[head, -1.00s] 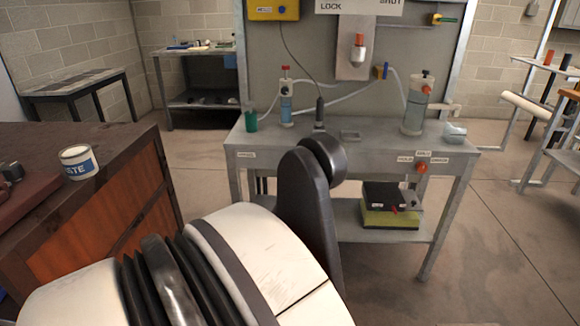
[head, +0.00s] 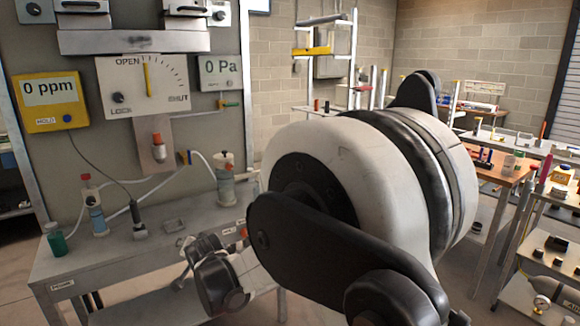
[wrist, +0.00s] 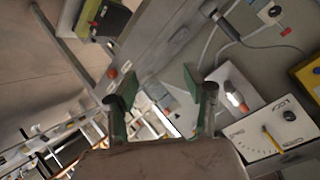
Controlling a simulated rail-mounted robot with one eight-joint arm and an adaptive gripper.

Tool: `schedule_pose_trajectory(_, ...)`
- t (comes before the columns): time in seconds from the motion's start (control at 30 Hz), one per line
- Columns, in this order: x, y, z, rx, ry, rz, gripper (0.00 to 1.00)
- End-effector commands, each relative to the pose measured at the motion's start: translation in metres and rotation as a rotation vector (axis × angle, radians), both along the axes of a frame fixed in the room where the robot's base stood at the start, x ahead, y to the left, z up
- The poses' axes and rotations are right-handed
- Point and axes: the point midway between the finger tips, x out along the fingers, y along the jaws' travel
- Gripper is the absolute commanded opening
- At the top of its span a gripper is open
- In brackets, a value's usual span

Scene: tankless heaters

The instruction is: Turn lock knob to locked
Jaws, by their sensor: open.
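The white dial panel (head: 143,85) marked OPEN, SHUT and LOCK is mounted on the grey upright board. Its yellow pointer (head: 148,76) stands nearly upright near OPEN. The small black lock knob (head: 118,97) sits at the panel's lower left, above the word LOCK. In the wrist view the panel is at the lower right, tilted, with the knob (wrist: 289,115) and pointer (wrist: 269,137) visible. My gripper (wrist: 161,92) is open and empty, its two fingers apart, to the left of the panel in that view. In the head view I cannot make out the fingers.
A yellow 0 ppm meter (head: 50,101) and a 0 Pa display (head: 220,72) flank the panel. A red-topped white fitting (head: 157,146) hangs below it. Bottles and hoses stand on the grey bench (head: 105,262). My large arm links fill the middle and right foreground.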

Motion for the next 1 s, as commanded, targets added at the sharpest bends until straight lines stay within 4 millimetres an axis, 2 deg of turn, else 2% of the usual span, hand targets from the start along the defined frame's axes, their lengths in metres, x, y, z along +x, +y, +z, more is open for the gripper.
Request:
schedule_pose_trajectory(0.03,0.021,-0.033,0.020,-0.027,-0.036,-0.018,0.47)
schedule_pose_trajectory(0.1,0.040,-0.076,0.039,-0.076,-0.074,-0.034,0.47)
schedule_pose_trajectory(0.2,0.046,-0.127,0.053,-0.134,-0.096,-0.049,0.47)
schedule_pose_trajectory(0.27,0.043,-0.152,0.057,-0.162,-0.097,-0.058,0.47)
schedule_pose_trajectory(0.47,0.017,-0.224,0.062,-0.240,-0.070,-0.082,0.47)
schedule_pose_trajectory(0.67,-0.019,-0.292,0.059,-0.310,-0.035,-0.102,0.47)
schedule_pose_trajectory(1.0,-0.100,-0.393,0.032,-0.416,0.036,-0.127,0.47)
